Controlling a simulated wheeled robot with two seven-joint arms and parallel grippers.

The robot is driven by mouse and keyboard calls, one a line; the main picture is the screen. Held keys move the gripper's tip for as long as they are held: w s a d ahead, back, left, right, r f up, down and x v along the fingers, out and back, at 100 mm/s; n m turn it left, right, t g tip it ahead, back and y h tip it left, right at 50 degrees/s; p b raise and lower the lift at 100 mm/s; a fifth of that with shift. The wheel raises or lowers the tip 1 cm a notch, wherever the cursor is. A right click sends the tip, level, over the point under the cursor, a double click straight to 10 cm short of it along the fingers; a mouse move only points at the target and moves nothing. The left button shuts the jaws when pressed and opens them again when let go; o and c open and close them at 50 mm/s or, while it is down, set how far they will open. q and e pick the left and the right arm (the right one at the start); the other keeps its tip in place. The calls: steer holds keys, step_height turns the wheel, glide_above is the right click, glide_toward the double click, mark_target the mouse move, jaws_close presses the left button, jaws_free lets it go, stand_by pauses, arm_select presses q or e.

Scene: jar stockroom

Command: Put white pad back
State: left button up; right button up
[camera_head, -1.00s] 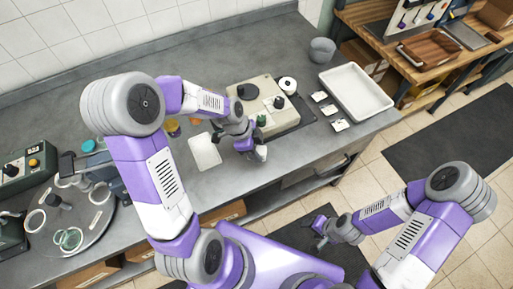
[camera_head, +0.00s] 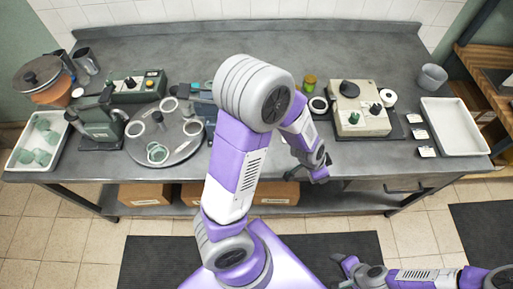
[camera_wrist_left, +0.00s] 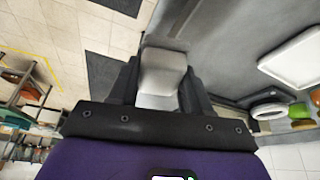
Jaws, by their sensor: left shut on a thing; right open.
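My left gripper (camera_wrist_left: 160,88) is shut on a pale, whitish block in the left wrist view, which looks like the white pad (camera_wrist_left: 162,72). The block sits between the two dark fingers, with tiled floor and the grey bench edge beyond it. In the head view the left gripper (camera_head: 318,173) is over the bench's front edge, pointing down; the held pad cannot be made out there. My right gripper (camera_head: 343,264) is open and empty, low in front of the bench over a dark floor mat.
The grey bench (camera_head: 250,62) carries a round turntable (camera_head: 165,160) with pale rings, a beige machine (camera_head: 361,97), a white tray (camera_head: 458,141) and several small white cards (camera_head: 420,134). Another white tray (camera_wrist_left: 296,60) shows in the left wrist view. The bench's back middle is clear.

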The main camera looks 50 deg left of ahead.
arm_select(q)
steer(key=n, duration=0.1)
steer(key=n+y, duration=0.1)
steer(key=shift+s+d+r+n, duration=0.1)
steer(key=shift+s+d+n, duration=0.1)
steer(key=shift+s+n, duration=0.1)
steer(key=shift+w+n+t, duration=0.15)
steer(key=shift+n+t, duration=0.15)
steer(key=shift+n, duration=0.3)
steer(key=shift+w+f+n+y, duration=0.25)
steer(key=shift+w+n+y, duration=0.2)
steer(key=shift+w, duration=0.2)
steer(key=shift+w+f, duration=0.1)
steer(key=shift+f+n, duration=0.15)
steer(key=shift+n, duration=0.1)
arm_select(e)
steer(key=shift+s+r, duration=0.15)
steer(key=shift+s, duration=0.45)
arm_select(q)
steer(key=shift+f, duration=0.15)
